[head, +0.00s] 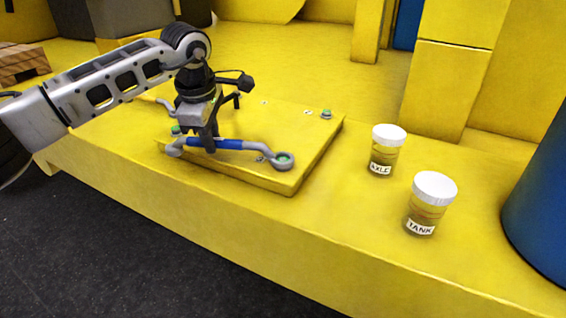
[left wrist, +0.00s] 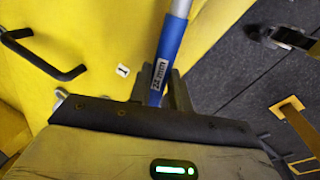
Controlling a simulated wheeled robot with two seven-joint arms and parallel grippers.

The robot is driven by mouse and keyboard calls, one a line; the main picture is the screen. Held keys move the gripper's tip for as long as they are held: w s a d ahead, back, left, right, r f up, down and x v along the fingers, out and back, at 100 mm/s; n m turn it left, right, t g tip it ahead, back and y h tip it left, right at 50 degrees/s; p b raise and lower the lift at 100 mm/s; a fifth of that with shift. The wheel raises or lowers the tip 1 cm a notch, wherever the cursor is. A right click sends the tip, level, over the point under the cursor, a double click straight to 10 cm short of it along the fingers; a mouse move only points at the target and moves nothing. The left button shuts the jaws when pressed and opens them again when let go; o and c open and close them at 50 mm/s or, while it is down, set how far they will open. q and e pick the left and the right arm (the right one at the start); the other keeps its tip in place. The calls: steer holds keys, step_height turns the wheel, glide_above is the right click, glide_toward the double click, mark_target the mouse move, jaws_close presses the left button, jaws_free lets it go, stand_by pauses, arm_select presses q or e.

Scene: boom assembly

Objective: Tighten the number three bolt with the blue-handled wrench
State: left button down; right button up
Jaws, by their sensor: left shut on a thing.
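The blue-handled wrench (head: 225,144) lies almost level just above the yellow raised plate (head: 290,182). My left gripper (head: 206,143) is shut on its blue handle from above. The wrench's grey ring end, at right, sits over or around a green-topped bolt (head: 284,158) near the plate's front corner; I cannot tell how deeply it is seated. Other green bolts show at the back right (head: 326,113) and left (head: 176,130) of the plate. In the left wrist view the blue handle (left wrist: 168,50) carries a "22 mm" label. Number tags on the plate are too small to read in the head view.
Two white-lidded jars, marked AXLE (head: 385,152) and TANK (head: 430,205), stand right of the plate. A blue cylinder (head: 540,205) is at the far right. A black handle (left wrist: 45,55) and a tag "1" (left wrist: 122,70) show in the left wrist view.

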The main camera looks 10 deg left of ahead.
arm_select(q)
steer(key=shift+w+p+v, duration=0.2)
steer(key=shift+p+v, duration=0.4)
steer(key=shift+v, duration=0.35)
steer(key=shift+w+p+v, duration=0.2)
steer(key=shift+p+v, duration=0.35)
steer(key=shift+v, duration=0.35)
steer(key=shift+r, duration=0.1)
